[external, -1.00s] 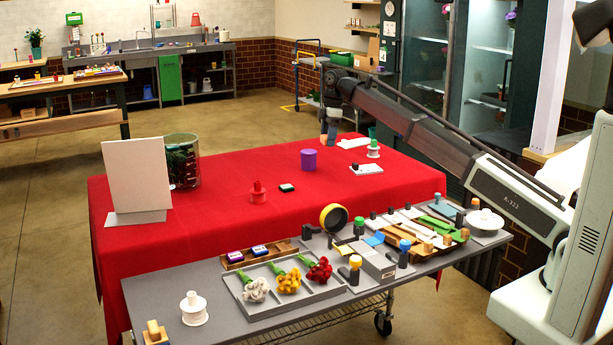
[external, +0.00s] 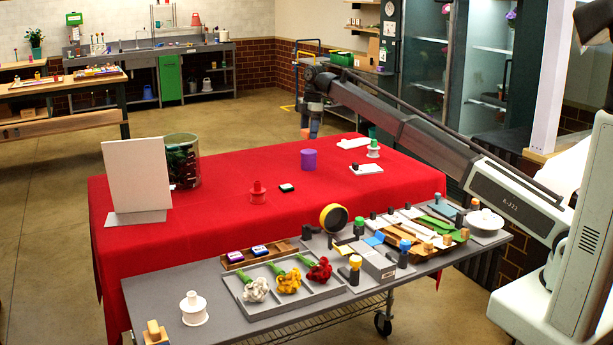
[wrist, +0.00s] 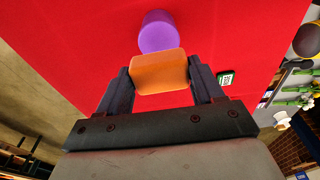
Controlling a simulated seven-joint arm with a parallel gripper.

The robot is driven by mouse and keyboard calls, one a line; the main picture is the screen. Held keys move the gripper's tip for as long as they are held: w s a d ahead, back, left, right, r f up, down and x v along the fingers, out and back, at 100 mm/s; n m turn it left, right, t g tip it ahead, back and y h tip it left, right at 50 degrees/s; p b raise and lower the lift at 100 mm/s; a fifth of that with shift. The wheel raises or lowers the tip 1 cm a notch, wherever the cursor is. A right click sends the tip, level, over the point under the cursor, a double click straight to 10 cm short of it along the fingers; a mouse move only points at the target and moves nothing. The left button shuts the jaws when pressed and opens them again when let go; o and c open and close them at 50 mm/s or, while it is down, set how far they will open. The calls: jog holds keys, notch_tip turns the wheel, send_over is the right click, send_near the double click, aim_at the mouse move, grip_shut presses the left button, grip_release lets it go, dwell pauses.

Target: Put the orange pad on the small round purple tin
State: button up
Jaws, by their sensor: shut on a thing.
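The small round purple tin (external: 308,159) stands upright on the red cloth of the table, and its round top also shows in the wrist view (wrist: 158,30). My gripper (wrist: 160,78) is shut on the orange pad (wrist: 160,74), which sits between both fingers. In the external view my gripper (external: 312,130) is above the far part of the table, higher than the tin and a little behind it. In the wrist view the pad overlaps the tin's near edge; the two appear apart.
The red cloth (external: 220,215) around the tin is clear.

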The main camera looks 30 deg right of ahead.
aim_at(309, 151)
jog(key=shift+f, duration=2.5)
jog(key=o, duration=1)
jog(key=shift+f, duration=0.1)
jog(key=r, duration=0.4)
jog(key=d+r, duration=0.1)
jog(key=r, duration=0.7)
jog(key=shift+d+r, duration=0.1)
jog(key=shift+d, duration=0.15)
